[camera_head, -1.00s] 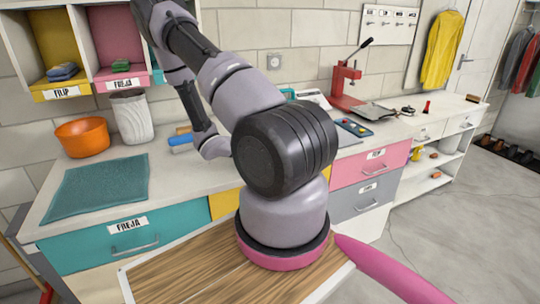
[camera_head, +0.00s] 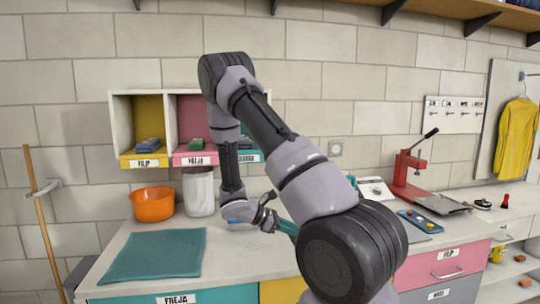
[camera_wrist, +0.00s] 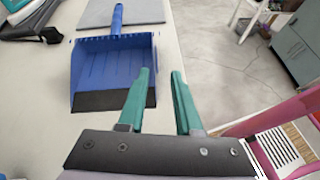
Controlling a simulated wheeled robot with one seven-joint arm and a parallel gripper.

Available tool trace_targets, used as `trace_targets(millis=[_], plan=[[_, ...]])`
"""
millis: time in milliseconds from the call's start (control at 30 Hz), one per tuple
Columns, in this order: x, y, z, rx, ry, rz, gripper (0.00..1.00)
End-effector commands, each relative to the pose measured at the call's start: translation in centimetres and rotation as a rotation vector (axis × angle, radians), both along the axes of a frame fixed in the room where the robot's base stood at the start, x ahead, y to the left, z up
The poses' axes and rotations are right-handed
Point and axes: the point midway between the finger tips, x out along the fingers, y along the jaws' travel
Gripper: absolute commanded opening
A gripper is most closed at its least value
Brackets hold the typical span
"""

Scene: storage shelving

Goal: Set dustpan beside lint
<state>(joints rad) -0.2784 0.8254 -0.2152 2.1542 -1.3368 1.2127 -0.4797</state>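A blue dustpan (camera_wrist: 113,65) with a dark front lip lies on the pale counter in the wrist view, its handle pointing away from me. My gripper (camera_wrist: 161,74) has two green fingers, apart with nothing between them. They are to the right of the dustpan's dark lip and overlap its corner in the picture; contact cannot be told. In the head view my gripper (camera_head: 288,228) points right, low over the counter, and my arm seems to hide the dustpan. A blue item (camera_head: 238,221) shows partly beneath my wrist; I cannot tell what it is. I cannot pick out the lint item.
A teal mat (camera_head: 155,256), an orange bowl (camera_head: 153,204) and a white bin (camera_head: 199,192) occupy the counter's left. A red press (camera_head: 409,170) and a blue panel (camera_head: 420,221) are right. Labelled cubbies (camera_head: 150,162) hang above. A grey board (camera_wrist: 125,12) lies under the dustpan's handle end.

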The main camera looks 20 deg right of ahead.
Motion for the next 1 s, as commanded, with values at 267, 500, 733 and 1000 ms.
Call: trace_targets(millis=[267, 500, 733, 1000], plan=[[-2.2, 4.0, 9.2, 0.227, -0.405, -0.35, 0.34], [-4.7, 8.1, 16.6, 0.452, -0.733, -0.644, 0.34], [-7.6, 12.0, 23.6, 0.695, -1.019, -0.906, 0.34], [-11.7, 16.3, 30.9, 1.001, -1.29, -1.171, 0.34]])
